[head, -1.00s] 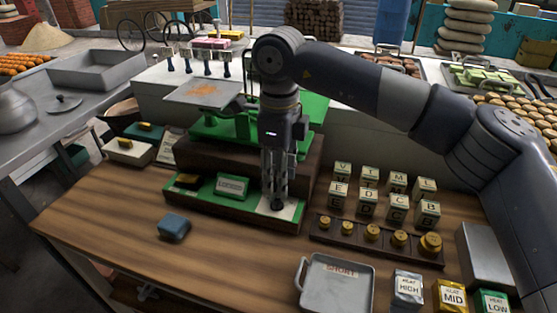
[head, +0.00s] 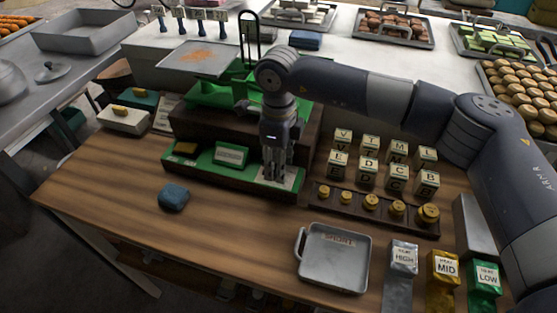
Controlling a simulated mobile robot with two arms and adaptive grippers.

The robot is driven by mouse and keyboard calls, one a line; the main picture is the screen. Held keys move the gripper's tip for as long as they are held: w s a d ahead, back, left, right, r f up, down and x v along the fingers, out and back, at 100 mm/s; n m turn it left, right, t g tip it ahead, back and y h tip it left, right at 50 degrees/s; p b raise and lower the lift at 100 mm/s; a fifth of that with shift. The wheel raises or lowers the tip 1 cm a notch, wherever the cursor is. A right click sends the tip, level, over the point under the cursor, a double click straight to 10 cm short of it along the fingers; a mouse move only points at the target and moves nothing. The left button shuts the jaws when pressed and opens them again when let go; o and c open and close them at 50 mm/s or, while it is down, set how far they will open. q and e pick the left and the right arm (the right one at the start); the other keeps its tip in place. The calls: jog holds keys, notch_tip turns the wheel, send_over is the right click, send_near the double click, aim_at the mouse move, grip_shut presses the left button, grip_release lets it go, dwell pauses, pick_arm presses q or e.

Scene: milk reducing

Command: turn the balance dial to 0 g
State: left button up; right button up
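The balance (head: 222,97) is green, on a dark stepped wooden base, with a square grey pan (head: 198,58) holding a little orange powder at its upper left. A green front ledge carries a small label plate (head: 231,154) and a pale plate (head: 292,181) at its right end. My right gripper (head: 276,175) points straight down over this pale plate, its fingers close together at the ledge. The dial is hidden behind the fingers, so its reading does not show. I cannot tell whether the fingers grip it. My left gripper is not in view.
Lettered blocks (head: 366,172) and a rack of brass weights (head: 371,203) stand right of the balance. A grey tray (head: 335,275) and heat packets (head: 445,268) lie in front. A blue block (head: 173,197) sits on the otherwise clear wooden table at left.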

jog(key=shift+f, duration=0.35)
jog(key=c, duration=0.8)
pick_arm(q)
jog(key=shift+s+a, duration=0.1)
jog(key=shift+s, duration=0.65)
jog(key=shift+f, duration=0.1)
